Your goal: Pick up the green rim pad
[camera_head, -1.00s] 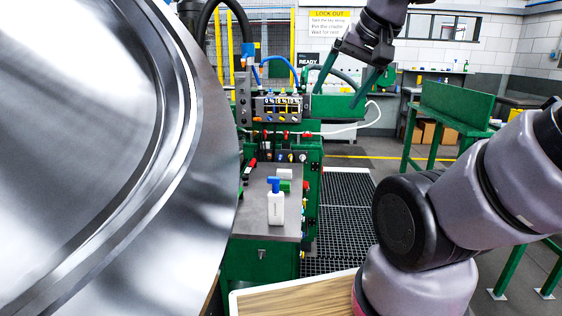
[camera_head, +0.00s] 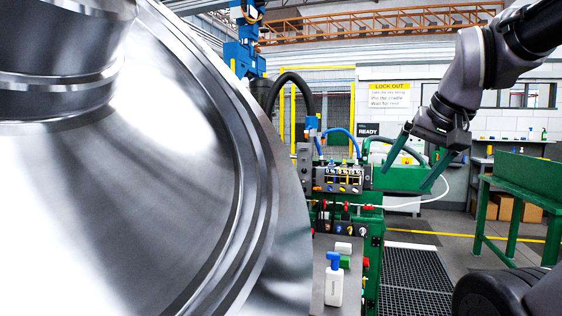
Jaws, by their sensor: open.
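A small green block (camera_head: 346,262), which looks like the green rim pad, lies on a grey-topped stand (camera_head: 319,290). It sits just behind a white spray bottle with a blue head (camera_head: 334,282), which partly hides it. A small white block (camera_head: 344,247) lies just behind the green one. My gripper (camera_head: 405,181) hangs in the air, up and to the right of the green block, well apart from it. Its two long green fingers are spread and point down-left, with nothing between them.
A huge shiny metal wheel (camera_head: 285,215) fills the left side, its edge close to the stand. A green machine with a control panel (camera_head: 343,180) and hoses stands behind the stand. A green workbench (camera_head: 515,180) is at right. Dark floor grating (camera_head: 415,275) lies clear between them.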

